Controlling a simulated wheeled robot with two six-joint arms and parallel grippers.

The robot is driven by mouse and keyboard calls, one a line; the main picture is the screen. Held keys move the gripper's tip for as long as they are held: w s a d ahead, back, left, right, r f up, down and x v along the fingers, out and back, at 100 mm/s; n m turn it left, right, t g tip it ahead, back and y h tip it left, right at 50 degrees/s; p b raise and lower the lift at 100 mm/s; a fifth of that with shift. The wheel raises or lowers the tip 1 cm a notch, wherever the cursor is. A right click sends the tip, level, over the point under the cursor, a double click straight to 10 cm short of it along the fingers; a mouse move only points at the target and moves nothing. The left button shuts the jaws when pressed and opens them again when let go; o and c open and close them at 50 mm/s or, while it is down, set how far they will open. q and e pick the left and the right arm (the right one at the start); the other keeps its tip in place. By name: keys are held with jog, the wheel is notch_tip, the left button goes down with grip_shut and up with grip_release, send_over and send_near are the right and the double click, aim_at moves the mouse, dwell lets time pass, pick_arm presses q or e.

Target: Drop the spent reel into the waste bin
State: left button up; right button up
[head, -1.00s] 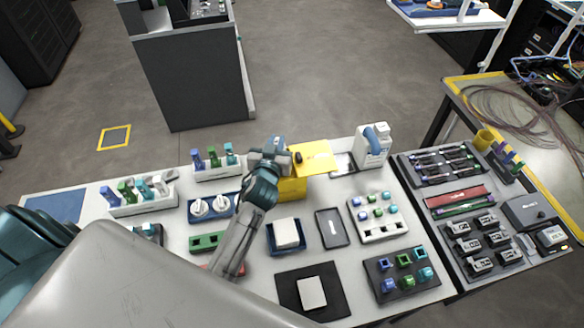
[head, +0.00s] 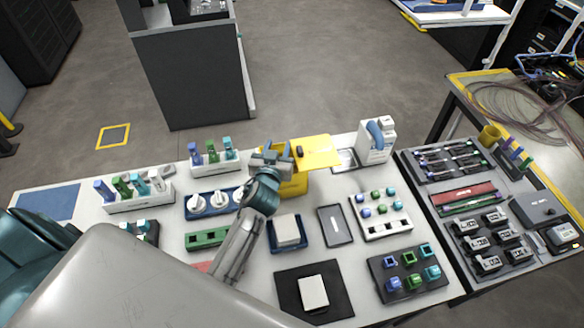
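The yellow waste bin (head: 297,187) stands at the back middle of the white table, with its yellow lid (head: 318,151) folded open behind and to the right. My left gripper (head: 277,149) is over the bin's left side; its fingers look spread, with a gap between them. No reel shows between the fingers. The bin's inside is mostly hidden by the gripper and wrist, so I cannot see whether a reel lies in it. White reel-like spools (head: 197,203) stand in a blue tray (head: 207,213) to the left. My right gripper is not in view.
A white dispenser bottle (head: 375,141) stands right of the lid. A rack of coloured bottles (head: 215,162) stands behind the spools. A blue tray with a white block (head: 287,230) and a dark tray (head: 333,227) lie in front of the bin.

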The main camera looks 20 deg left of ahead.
pick_arm(q)
jog(key=b+v, duration=0.2)
jog(key=v, duration=0.9)
jog(key=shift+b, duration=0.3)
jog(key=shift+w+f, duration=0.1)
